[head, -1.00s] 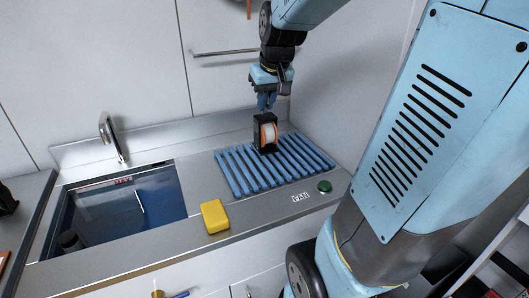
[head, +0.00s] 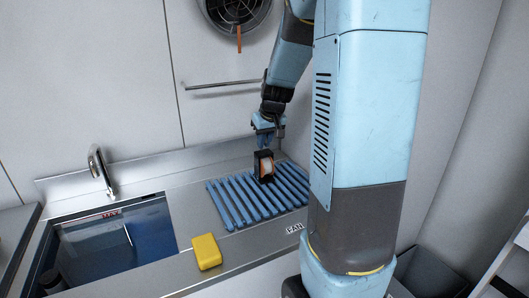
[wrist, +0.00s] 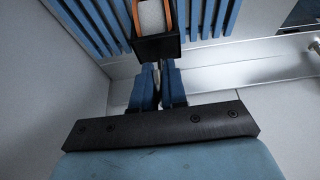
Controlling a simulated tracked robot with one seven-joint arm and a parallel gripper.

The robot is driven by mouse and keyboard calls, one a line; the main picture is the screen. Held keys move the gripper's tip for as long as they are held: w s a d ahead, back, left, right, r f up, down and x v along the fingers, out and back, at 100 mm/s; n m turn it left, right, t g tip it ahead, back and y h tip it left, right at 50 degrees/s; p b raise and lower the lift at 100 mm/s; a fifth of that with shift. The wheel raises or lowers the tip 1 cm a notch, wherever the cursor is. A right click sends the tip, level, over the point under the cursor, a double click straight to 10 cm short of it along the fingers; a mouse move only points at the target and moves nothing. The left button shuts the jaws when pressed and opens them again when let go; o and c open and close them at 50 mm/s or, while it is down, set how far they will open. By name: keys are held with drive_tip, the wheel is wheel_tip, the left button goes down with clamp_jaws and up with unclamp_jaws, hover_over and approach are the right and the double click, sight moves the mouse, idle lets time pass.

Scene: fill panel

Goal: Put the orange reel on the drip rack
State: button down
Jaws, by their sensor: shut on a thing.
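The orange reel (head: 265,166) is a white roll with an orange rim in a black frame. It is upright at the blue slatted drip rack (head: 232,208), over its back middle part. I cannot tell whether its base touches the slats. My gripper (head: 264,146) is just above it, pointing down, with its blue fingers shut on the top of the black frame. In the wrist view the fingers (wrist: 158,88) meet the black frame of the reel (wrist: 157,46), with the blue slats behind. The rack's right end is hidden behind my arm.
A sink (head: 112,243) with a tap (head: 100,170) lies left of the rack. A yellow block (head: 206,251) is on the counter's front edge between them.

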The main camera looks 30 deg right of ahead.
sight(265, 150)
drive_tip(key=shift+w+d+f, duration=0.45)
drive_tip(key=shift+w+f, duration=0.05)
drive_tip(key=shift+f, duration=0.3)
drive_tip(key=shift+w+f, duration=0.1)
drive_tip(key=shift+f, duration=1.5)
drive_tip(key=c, duration=1.2)
unclamp_jaws()
drive_tip(key=shift+o, duration=0.2)
